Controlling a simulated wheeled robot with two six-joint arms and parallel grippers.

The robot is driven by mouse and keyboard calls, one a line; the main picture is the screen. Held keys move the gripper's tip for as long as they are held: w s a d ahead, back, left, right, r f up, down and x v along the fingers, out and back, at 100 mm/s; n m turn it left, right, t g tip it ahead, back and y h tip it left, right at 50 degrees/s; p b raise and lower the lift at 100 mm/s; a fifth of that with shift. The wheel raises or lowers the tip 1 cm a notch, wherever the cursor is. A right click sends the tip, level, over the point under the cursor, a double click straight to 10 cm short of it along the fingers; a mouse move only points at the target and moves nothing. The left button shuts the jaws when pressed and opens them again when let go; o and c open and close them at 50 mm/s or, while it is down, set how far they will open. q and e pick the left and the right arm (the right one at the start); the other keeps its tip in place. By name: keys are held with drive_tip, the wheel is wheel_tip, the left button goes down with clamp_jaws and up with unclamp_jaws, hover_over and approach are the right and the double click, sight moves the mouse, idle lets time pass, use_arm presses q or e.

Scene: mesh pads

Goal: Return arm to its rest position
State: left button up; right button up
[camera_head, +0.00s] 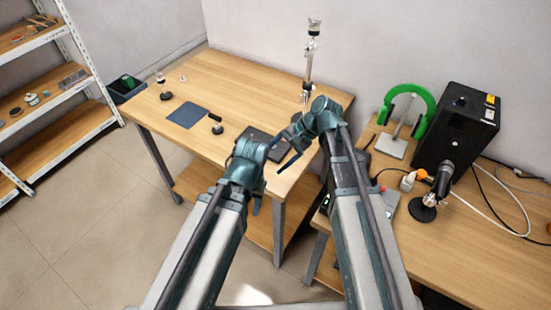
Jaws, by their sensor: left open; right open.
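My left arm comes up from the bottom, and its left gripper (258,195) is open and empty at the wooden table's front right part. My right arm stands beside it, and its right gripper (287,150) is open and empty, turned left over the table, a little higher in the picture. The two wrists are close together. The fingertips are partly hidden by the wrists. A blue-grey mesh pad (187,116) lies flat on the table, left of both grippers. A dark flat pad (262,138) lies behind my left wrist, partly covered.
Right are green headphones (407,97), a black computer case (458,125) and a microphone (435,190). Shelves (50,95) stand left.

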idle(0.4)
drive_tip(key=s+d+f+n+h, duration=0.2)
drive_tip(key=s+n+h, duration=0.2)
drive_tip(key=s, duration=0.3)
drive_tip(key=s+d+f+n+h, duration=0.1)
drive_tip(key=s+f+n+h, duration=0.1)
drive_tip(key=s+n+h, duration=0.2)
drive_tip(key=s+n, duration=0.2)
drive_tip(key=n, duration=0.1)
drive_tip(key=shift+s+d+f+h, duration=0.2)
drive_tip(key=shift+s+d+h, duration=0.2)
